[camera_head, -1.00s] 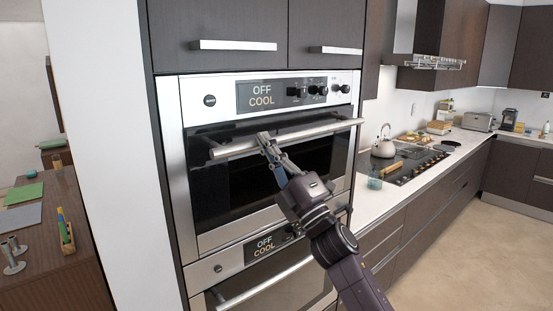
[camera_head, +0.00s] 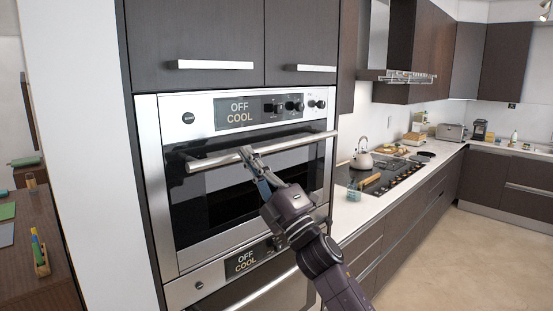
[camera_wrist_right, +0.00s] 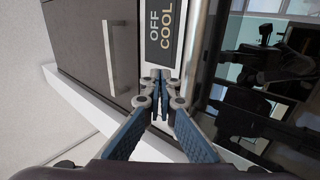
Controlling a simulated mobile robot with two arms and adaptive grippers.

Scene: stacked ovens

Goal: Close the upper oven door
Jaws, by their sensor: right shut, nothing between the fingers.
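The upper oven (camera_head: 240,180) has a dark glass door with a silver bar handle (camera_head: 300,143) across its top. The door looks upright and flush, or nearly flush, with the oven front; a small gap cannot be ruled out. My right gripper (camera_head: 247,154) is shut and empty, its fingertips at the handle, left of its middle. Whether they touch it is unclear. In the wrist view the fingertips (camera_wrist_right: 160,86) are together just below the "OFF COOL" display (camera_wrist_right: 161,32). My left gripper is not in view.
The lower oven's panel (camera_head: 245,261) and handle (camera_head: 268,289) are below. Cabinets with a bar handle (camera_head: 211,65) are above. To the right is a counter with a kettle (camera_head: 362,159) and a cooktop (camera_head: 385,173). Open floor (camera_head: 440,250) lies at right.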

